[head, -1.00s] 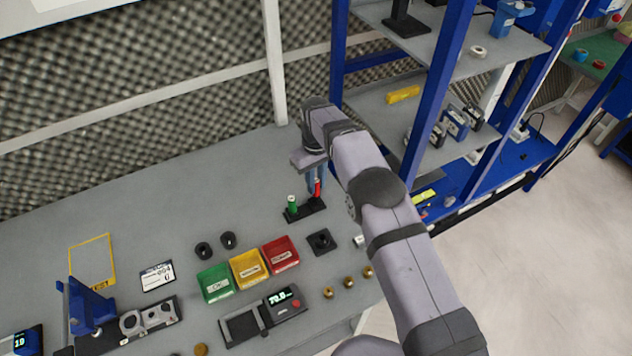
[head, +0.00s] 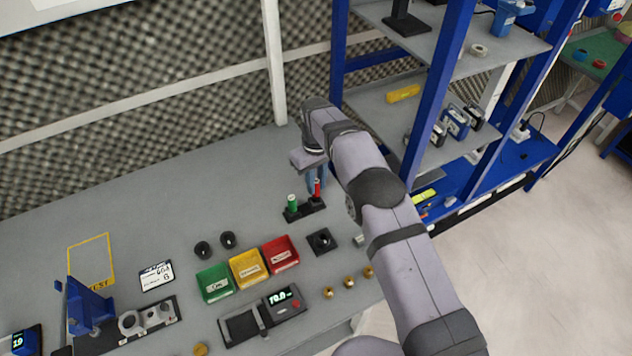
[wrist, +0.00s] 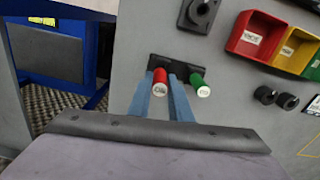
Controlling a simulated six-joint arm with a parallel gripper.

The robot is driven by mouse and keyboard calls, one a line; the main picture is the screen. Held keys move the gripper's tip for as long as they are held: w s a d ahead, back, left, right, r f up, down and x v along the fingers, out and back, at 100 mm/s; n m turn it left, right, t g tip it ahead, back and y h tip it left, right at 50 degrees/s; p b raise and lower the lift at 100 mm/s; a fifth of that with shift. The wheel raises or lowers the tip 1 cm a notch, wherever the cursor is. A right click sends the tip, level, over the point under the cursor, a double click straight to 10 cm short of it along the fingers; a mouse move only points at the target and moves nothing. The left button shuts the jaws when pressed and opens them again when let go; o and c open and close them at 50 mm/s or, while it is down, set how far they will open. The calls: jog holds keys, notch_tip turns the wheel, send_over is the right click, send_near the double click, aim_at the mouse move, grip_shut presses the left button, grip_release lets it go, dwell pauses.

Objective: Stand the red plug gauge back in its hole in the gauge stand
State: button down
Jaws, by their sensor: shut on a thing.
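The red plug gauge (head: 317,189) is upright at the right end of the black gauge stand (head: 305,209). It also shows in the wrist view (wrist: 160,82), between the two blue fingers. My gripper (head: 316,180) is shut on the red gauge, with its fingers reaching down to the stand. The green plug gauge (head: 292,203) stands at the stand's left end in the head view; in the wrist view (wrist: 199,84) it is just right of my fingers. The lower end of the red gauge and its hole are hidden, so how deep it sits cannot be told.
Green (head: 215,283), yellow (head: 248,268) and red (head: 281,253) bins stand in front of the gauge stand. A black square block (head: 321,241) and two black rings (head: 203,250) are nearby. A blue-framed shelf rises to the right. The table left of the stand is clear.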

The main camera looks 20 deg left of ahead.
jog(key=shift+f+b, duration=1.05)
jog(key=shift+f, duration=0.5)
jog(key=c, duration=1.5)
grip_release()
jog(key=shift+c, duration=0.2)
jog(key=shift+r, duration=0.15)
jog(key=shift+r+b, duration=1.25)
jog(key=shift+r, duration=2.35)
